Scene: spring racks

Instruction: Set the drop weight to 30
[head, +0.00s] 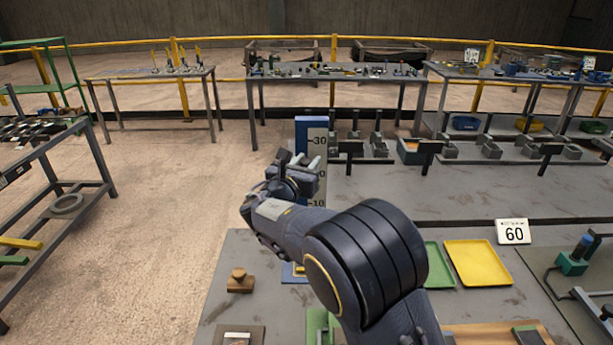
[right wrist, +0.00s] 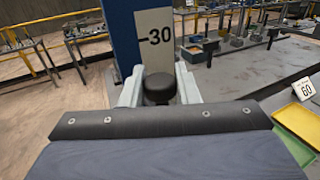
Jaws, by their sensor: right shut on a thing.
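A blue post (head: 303,128) with a white scale strip (head: 317,140) stands upright at the table's left side. In the head view its 30 and 10 marks show, with my gripper partly over the mark between. My right gripper (head: 306,162) is in front of the strip. In the right wrist view its pale fingers (right wrist: 158,92) are shut on a dark round weight (right wrist: 159,88), one on each side. The 30 mark (right wrist: 160,36) shows above the weight in that view. The weight's exact level on the scale cannot be told. My left gripper is not in view.
A card reading 60 (head: 513,232) stands to the right. Yellow (head: 478,262) and green (head: 438,265) trays lie near it. A wooden knobbed block (head: 240,280) is at the front left. Small metal fixtures line the table's back. Open floor lies left of the post.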

